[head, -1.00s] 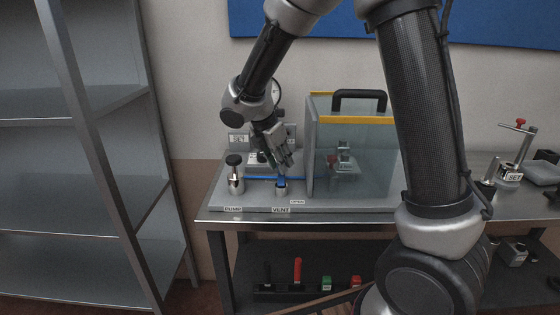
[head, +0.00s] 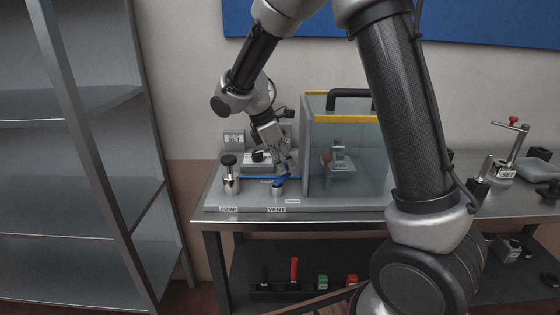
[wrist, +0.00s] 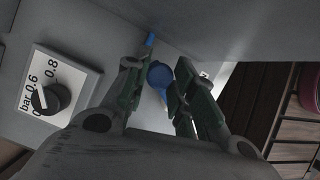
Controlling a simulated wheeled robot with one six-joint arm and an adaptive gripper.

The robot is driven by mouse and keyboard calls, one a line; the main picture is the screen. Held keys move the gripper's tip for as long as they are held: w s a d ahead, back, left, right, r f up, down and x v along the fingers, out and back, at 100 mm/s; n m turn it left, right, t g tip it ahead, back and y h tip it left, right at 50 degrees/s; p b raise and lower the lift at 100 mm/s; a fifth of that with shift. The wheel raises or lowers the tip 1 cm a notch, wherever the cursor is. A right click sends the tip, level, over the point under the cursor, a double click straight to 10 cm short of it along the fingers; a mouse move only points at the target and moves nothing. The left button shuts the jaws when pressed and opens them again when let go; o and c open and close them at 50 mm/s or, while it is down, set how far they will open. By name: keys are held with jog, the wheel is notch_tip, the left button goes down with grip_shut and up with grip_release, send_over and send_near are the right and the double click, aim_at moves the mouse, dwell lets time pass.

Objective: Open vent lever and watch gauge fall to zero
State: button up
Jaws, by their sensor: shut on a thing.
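The blue vent lever (head: 278,182) sits on a short post behind the VENT label (head: 276,210) on the grey bench panel. My gripper (head: 286,167) reaches down to it from above. In the wrist view the blue lever (wrist: 160,75) lies between the fingers of my gripper (wrist: 156,92), which is shut on it. A blue strip (wrist: 150,39) shows beyond the fingers. I cannot make out the gauge face or its needle; my arm covers part of the panel's back.
A PUMP post (head: 230,178) with a black knob stands left of the lever. A clear guard box (head: 345,155) with yellow edges stands close on the right. A black pressure dial (wrist: 53,97) is behind the lever. An empty metal shelf (head: 80,190) is at left.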

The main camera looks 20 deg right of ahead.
jog(key=shift+s+d+m+g+y, duration=0.15)
jog(key=shift+s+d+m+g, duration=0.15)
jog(key=shift+m, duration=0.65)
jog(key=shift+s+d+m+g+y, duration=0.15)
jog(key=shift+s+m+g, duration=0.2)
jog(key=shift+m, duration=0.6)
jog(key=o, duration=1)
jog(key=shift+r, duration=0.1)
jog(key=v, duration=1.1)
jog(key=shift+w+a+r, duration=0.2)
jog(key=shift+a+r, duration=0.05)
jog(key=shift+r, duration=0.1)
